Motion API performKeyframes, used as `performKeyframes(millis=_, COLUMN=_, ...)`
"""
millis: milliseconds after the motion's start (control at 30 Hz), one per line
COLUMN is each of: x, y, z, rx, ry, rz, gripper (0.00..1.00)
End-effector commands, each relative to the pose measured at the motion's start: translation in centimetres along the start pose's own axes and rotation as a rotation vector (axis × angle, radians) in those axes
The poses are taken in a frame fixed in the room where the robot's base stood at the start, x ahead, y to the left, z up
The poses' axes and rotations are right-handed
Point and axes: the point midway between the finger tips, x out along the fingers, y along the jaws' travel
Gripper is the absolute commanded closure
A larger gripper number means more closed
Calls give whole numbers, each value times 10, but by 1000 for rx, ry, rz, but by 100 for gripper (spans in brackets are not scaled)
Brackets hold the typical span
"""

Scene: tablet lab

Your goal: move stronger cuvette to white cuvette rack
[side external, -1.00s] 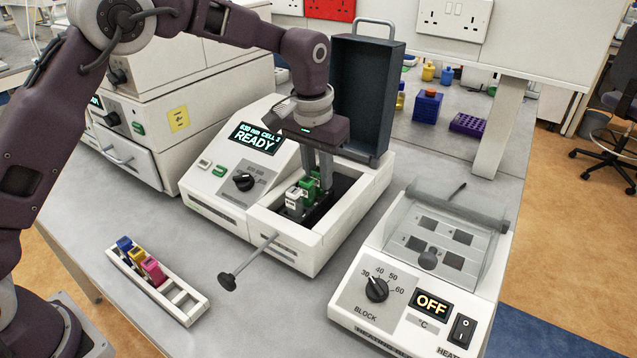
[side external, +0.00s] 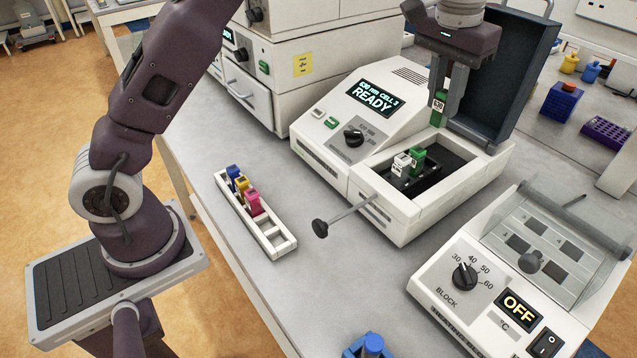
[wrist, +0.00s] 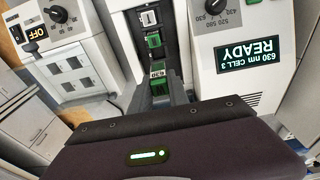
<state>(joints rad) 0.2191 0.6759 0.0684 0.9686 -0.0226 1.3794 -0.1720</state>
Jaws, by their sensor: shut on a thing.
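The held cuvette also shows in the wrist view (wrist: 158,72). A white-capped cuvette (side external: 401,164) and another green-capped cuvette (side external: 418,158) stand in the dark cell carriage below. The white cuvette rack (side external: 284,244) lies on the bench left of the photometer. It holds blue (side external: 233,171), yellow (side external: 241,184) and pink (side external: 253,202) cuvettes toward its far end; the near slots are empty.
The photometer's dark lid (side external: 513,75) stands open behind my gripper. Its carriage rod (side external: 345,213) juts out toward the rack. A heating block (side external: 510,270) with a clear cover stands at the right. A blue object (side external: 372,347) is at the bottom edge. Bare bench surrounds the rack.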

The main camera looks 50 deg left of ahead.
Motion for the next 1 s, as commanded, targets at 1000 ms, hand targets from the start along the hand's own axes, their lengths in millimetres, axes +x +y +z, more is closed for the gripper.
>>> performKeyframes(millis=1000, x=71, y=-111, z=306, rx=-1553, ry=-5, rz=-196, gripper=100)
